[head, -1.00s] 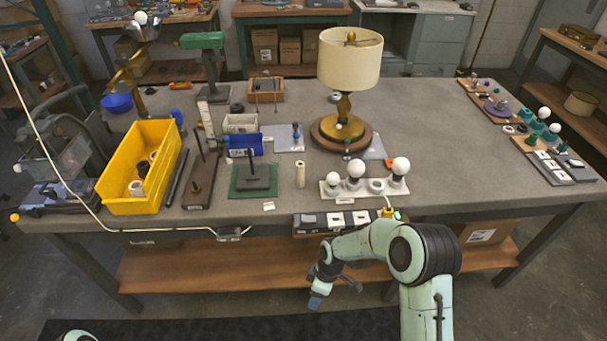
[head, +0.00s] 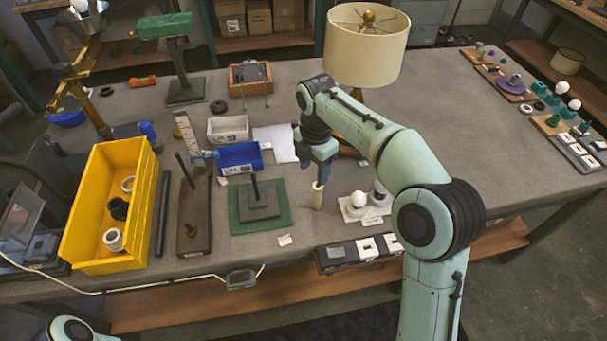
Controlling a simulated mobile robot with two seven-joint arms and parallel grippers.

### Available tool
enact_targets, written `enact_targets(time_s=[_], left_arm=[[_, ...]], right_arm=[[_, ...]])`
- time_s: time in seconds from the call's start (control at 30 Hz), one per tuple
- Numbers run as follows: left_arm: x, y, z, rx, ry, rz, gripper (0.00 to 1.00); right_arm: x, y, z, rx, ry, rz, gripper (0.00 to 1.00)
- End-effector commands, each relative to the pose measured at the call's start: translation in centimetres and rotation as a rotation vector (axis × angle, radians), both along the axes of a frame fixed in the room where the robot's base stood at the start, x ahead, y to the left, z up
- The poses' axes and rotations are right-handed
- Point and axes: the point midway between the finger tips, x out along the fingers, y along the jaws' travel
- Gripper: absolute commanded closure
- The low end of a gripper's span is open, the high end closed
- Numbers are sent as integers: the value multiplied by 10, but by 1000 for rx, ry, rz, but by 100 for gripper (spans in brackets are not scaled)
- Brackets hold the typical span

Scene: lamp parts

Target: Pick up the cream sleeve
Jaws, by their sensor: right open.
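The cream sleeve (head: 317,196) stands upright on the grey workbench in the head view, between the green square mat and the white bulb holder. My right gripper (head: 319,178) points down right over the top of the sleeve. It is open; its fingers look small from here, and I cannot tell whether they touch the sleeve. My left gripper is outside the view; only a piece of my left arm shows at the bottom left corner.
A green mat (head: 286,218) with a dark post base lies left of the sleeve. The bulb holder (head: 352,214) stands close on the right, partly behind my arm. A blue bin (head: 240,158), a yellow bin (head: 85,225) and a lamp shade (head: 366,50) are around.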

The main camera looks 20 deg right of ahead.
Motion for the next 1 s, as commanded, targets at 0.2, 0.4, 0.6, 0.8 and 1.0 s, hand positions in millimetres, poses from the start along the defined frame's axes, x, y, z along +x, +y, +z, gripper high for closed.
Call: enact_targets(time_s=[0.2, 0.4, 0.6, 0.8, 1.0], left_arm=[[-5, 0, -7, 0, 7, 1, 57], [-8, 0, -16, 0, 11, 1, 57], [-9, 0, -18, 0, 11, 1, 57], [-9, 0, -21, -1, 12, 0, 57], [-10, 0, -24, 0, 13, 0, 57]], right_arm=[[-3, -2, -19, -3, 4, 14, 44], [-3, -2, -58, -3, 4, 13, 44], [-2, -2, -76, -2, -1, 12, 44], [-2, -7, -97, -2, 4, 10, 44], [-1, -10, -124, -2, 3, 12, 44]])
